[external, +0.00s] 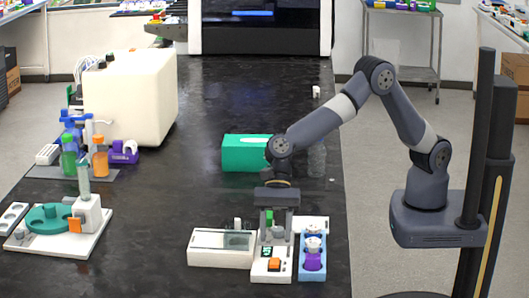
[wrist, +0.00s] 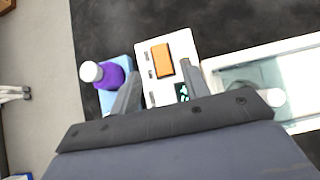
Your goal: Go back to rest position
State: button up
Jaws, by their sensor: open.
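My gripper (external: 276,232) points down at the front of the black bench, over a small white device (external: 259,275) with an orange button (external: 274,265) and a dark display. In the wrist view, my gripper (wrist: 160,66) shows its two fingers apart with nothing held between them. The orange button also shows there (wrist: 162,60), between the fingers and beyond them. Whether the fingers touch the device cannot be told. My arm reaches down to it from the column at the right.
A blue rack (external: 313,271) with a purple item stands right of the device, a white clear-lidded box (external: 221,248) left. A green box (external: 243,152) and clear bottle (external: 316,160) stand behind. A white centrifuge-like unit (external: 95,230) sits left. The bench middle is clear.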

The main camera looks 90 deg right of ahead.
jog(key=v, duration=0.5)
jog(key=x, duration=1)
jog(key=shift+a+f, duration=0.2)
jog(key=shift+a+r+p, duration=0.2)
jog(key=shift+p, duration=0.5)
jog(key=h+p, duration=0.1)
jog(key=p, duration=0.2)
jog(key=h+p, duration=0.2)
jog(key=p, duration=0.1)
jog(key=shift+a+h+p, duration=0.3)
jog(key=shift+a+p, duration=0.1)
jog(key=shift+w+d+r+b, duration=0.1)
jog(key=shift+d+r+b, duration=0.1)
jog(key=shift+r+b, duration=0.1)
jog(key=b+v, duration=0.1)
jog(key=v, duration=0.9)
jog(key=n+t+h+b, duration=0.55)
jog(key=n+b, duration=0.25)
jog(key=n, duration=0.6)
send_near(275, 269)
jog(key=s+d+r, duration=0.2)
jog(key=shift+s+a+r+n+t, duration=0.25)
jog(key=shift+s+a+n+t, duration=0.25)
jog(key=shift+n+t, duration=0.25)
jog(key=shift+s+a+r+n+t+b, duration=0.35)
jog(key=shift+r+n+t+b, duration=0.15)
jog(key=shift+n, duration=0.2)
jog(key=shift+s+a+r+n+t+b, duration=0.4)
jog(key=shift+r+n+t, duration=0.15)
jog(key=shift+n, duration=0.1)
